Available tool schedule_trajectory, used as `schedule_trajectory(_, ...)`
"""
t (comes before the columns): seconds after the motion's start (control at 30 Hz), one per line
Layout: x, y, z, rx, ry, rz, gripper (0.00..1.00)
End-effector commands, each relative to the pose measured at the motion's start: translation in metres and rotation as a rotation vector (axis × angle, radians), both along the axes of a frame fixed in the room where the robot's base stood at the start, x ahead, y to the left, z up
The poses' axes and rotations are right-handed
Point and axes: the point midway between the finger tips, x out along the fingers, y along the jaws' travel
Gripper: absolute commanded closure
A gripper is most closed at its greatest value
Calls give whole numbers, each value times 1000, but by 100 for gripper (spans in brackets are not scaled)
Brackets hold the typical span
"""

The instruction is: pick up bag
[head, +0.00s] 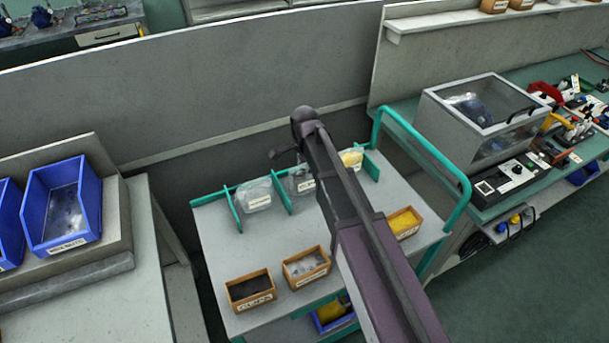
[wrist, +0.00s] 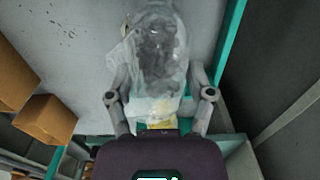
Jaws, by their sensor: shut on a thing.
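A clear plastic bag (wrist: 160,55) with dark grey contents lies between the two fingers of my gripper (wrist: 160,92) in the wrist view. The gripper is shut on this bag, one finger along each side. A pale band and a yellow patch show at its near end. In the head view my arm hides the gripper. A clear bag with grey contents (head: 302,183) shows there, partly behind my arm. Another clear bag with a white label (head: 256,196) lies to its left, and a yellow bag (head: 352,157) to its right. Whether the held bag lifts off the surface cannot be told.
The bags are at the back of a grey cart top (head: 225,250) with upright teal dividers (head: 280,193). Small bins (head: 250,290) stand along its front. A teal handle (head: 440,160) rises at the right. A grey wall (head: 230,80) stands behind, a blue bin (head: 62,205) at left.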

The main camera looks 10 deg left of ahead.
Motion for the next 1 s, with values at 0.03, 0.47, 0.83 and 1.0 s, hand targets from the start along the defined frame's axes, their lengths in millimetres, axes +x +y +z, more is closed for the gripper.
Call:
schedule_trajectory(0.03,0,0,0,0,0,0,77)
schedule_trajectory(0.47,0,1,16,0,0,1,77)
schedule_trajectory(0.83,0,1,53,0,0,1,77)
schedule_trajectory(1.0,0,1,71,0,0,1,77)
